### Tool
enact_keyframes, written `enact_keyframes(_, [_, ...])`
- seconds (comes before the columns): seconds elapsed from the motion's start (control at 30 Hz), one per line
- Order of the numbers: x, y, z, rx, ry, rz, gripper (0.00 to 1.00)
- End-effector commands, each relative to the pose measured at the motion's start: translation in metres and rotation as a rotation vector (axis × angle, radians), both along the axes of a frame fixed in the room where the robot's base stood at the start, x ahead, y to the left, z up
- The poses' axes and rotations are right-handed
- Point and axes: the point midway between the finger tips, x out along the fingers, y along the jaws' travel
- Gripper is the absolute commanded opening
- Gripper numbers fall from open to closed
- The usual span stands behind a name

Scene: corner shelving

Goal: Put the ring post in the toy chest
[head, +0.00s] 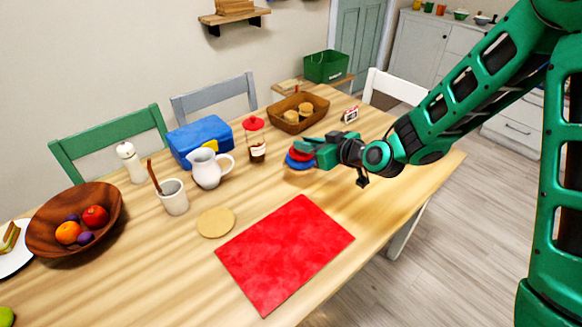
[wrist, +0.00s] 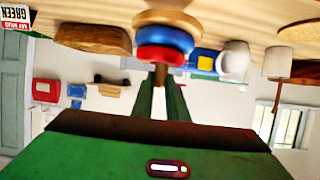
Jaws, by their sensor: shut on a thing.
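The ring post (head: 297,163), with red and blue rings, is at the right part of the table. In the wrist view, which looks upside down, the ring post (wrist: 165,38) shows a pale wooden base, blue and red rings and a brown peg. My gripper (head: 312,150) is shut on the peg; its fingers also show in the wrist view (wrist: 161,85). I cannot tell whether the base touches the table. A blue box with a yellow latch (head: 198,135), possibly the toy chest, stands at the table's back edge; its lid looks closed.
A red-lidded jar (head: 256,142) and a white pitcher (head: 207,170) stand between the ring post and the blue box. A basket (head: 287,122) with bread-like items is behind. A green bin (head: 327,66) stands farther back. A red mat (head: 284,253) lies clear in front.

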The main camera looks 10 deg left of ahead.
Motion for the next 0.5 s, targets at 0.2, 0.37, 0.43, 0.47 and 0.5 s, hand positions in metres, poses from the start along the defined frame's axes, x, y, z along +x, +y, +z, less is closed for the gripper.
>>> enact_keyframes(0.2, [-0.004, 0.012, -0.019, 0.001, -0.001, 0.015, 0.0])
enact_keyframes(0.37, [-0.005, 0.014, -0.033, 0.001, 0.002, 0.018, 0.0])
enact_keyframes(0.43, [-0.006, 0.014, -0.042, 0.001, 0.003, 0.018, 0.0])
enact_keyframes(0.47, [-0.006, 0.015, -0.046, 0.001, 0.002, 0.019, 0.0])
enact_keyframes(0.5, [-0.005, 0.015, -0.05, 0.0, 0.002, 0.019, 0.0])
